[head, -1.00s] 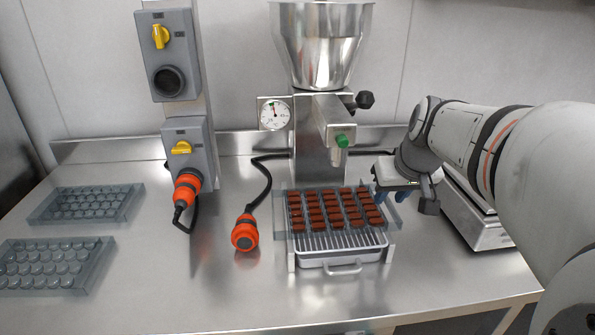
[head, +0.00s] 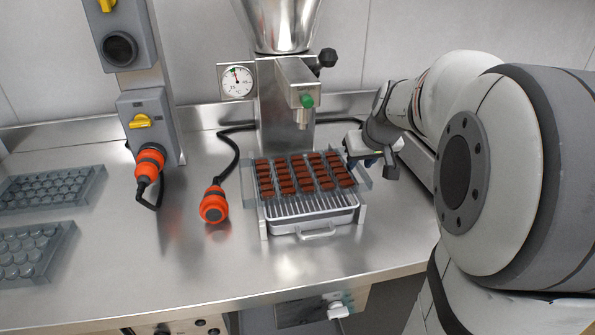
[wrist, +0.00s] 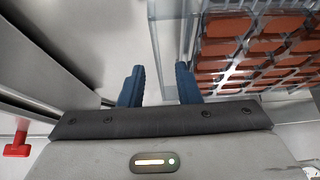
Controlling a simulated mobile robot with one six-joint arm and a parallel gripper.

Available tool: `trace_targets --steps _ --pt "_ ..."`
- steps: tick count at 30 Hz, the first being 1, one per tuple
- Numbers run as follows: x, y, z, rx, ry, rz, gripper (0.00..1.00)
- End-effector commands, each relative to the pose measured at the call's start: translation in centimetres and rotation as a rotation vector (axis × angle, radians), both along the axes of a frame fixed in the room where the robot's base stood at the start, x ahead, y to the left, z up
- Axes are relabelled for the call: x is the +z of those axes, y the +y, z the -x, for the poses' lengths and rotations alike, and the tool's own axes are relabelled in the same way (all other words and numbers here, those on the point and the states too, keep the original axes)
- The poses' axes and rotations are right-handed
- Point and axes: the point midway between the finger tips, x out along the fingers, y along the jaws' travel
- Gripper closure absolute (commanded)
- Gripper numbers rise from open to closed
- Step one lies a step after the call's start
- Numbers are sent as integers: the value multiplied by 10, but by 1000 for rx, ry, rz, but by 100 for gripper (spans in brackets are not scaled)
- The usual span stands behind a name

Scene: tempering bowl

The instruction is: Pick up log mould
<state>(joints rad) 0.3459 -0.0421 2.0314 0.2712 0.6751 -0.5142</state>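The log mould (head: 363,176) is a clear tray whose cavities hold several rows of brown bars. It lies on a wire grate over a metal drip tray under the machine's spout. In the wrist view its clear side wall (wrist: 190,40) runs just ahead of the fingers, with brown bars to the right. My gripper (head: 371,161) is at the mould's right rear side. In the wrist view my gripper (wrist: 160,84) has two blue fingers spread apart with nothing held between them. Whether a finger touches the mould cannot be told.
The steel machine with its hopper (head: 277,22) and spout (head: 302,117) stands behind the mould. An orange plug (head: 214,205) and its black cable lie to the left. Two clear moulds with round cavities (head: 45,187) (head: 30,252) are at far left. The drip tray (head: 325,221) has a front handle.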

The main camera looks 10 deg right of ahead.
Motion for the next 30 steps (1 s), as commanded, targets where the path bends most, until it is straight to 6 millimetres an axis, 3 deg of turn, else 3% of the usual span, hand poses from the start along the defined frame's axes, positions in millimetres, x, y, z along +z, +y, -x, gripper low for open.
trace_targets --steps 2,12,30 --pt "0 0 0 0 0 0 72" --pt "0 1 0 1 0 0 99" --pt "0 1 0 2 0 0 100"
